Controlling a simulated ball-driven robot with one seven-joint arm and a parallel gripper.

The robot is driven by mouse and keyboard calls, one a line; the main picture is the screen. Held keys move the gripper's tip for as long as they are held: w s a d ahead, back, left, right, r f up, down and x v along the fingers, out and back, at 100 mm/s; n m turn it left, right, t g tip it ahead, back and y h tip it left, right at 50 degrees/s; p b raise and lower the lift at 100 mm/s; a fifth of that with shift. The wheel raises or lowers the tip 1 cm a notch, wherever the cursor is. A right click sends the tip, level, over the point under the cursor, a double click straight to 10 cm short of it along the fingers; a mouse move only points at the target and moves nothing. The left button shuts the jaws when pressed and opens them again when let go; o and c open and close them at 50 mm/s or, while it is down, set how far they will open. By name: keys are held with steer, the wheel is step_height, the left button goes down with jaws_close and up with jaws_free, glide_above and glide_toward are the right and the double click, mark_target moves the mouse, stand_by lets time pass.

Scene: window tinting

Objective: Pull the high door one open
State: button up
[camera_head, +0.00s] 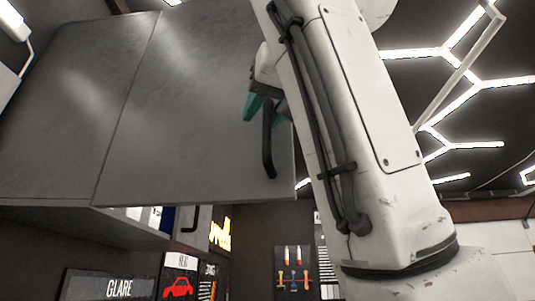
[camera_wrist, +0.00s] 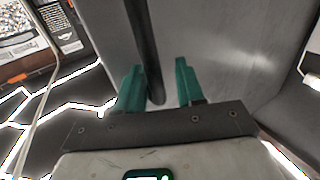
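A grey high cabinet door (camera_head: 190,110) with a black bar handle (camera_head: 268,145) near its right edge fills the upper left of the head view. The door looks swung out from the cabinet, with its lower edge in front of the underside. My gripper (camera_head: 258,106) is at the handle's upper part, partly hidden by my arm. In the wrist view, the two teal fingers of my gripper (camera_wrist: 159,68) stand apart, with the dark handle (camera_wrist: 146,50) between them, close to the left finger. A gap shows between handle and right finger. The door surface (camera_wrist: 225,45) lies beyond.
Another grey panel (camera_head: 75,95) adjoins the door on the left. Below is the cabinet underside (camera_head: 60,222), with another dark handle (camera_head: 195,217) behind. Signs and a tool board (camera_head: 294,270) hang on the back wall. My arm blocks the middle right.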

steer(key=shift+s+d+f+b, duration=0.1)
steer(key=shift+s+d+b, duration=0.15)
steer(key=shift+s+b, duration=0.1)
steer(key=b+v, duration=0.3)
steer(key=v, duration=0.7)
stand_by(0.3)
